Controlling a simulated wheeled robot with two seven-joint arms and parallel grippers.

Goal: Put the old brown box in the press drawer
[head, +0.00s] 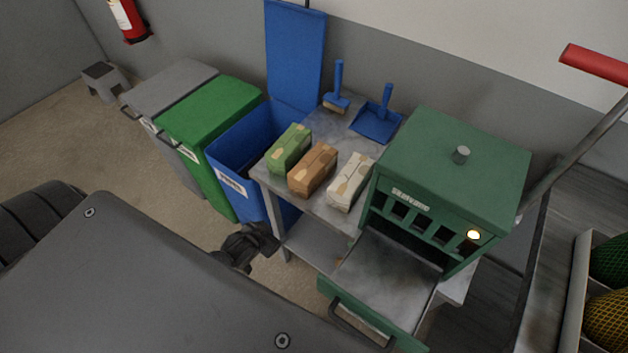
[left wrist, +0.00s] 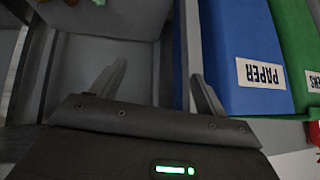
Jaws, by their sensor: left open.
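The brown box (head: 313,170) lies on the grey worktop, between a green box (head: 289,149) and a white box (head: 350,182). The green press (head: 455,160) stands to their right. Its drawer (head: 388,283) is pulled out and looks empty. My left gripper (head: 250,246) is in front of the worktop's left end, near the blue bin, apart from the boxes. In the left wrist view its two fingers (left wrist: 162,88) are spread with nothing between them. The brown box cannot be made out in that view. My right gripper is not in view.
A blue PAPER bin (head: 236,178) with its lid up, a green bin (head: 209,110) and a grey bin (head: 172,90) stand left of the worktop. A blue brush (head: 338,88) and dustpan (head: 378,122) lie behind the boxes. A red-handled lever (head: 596,62) rises at right.

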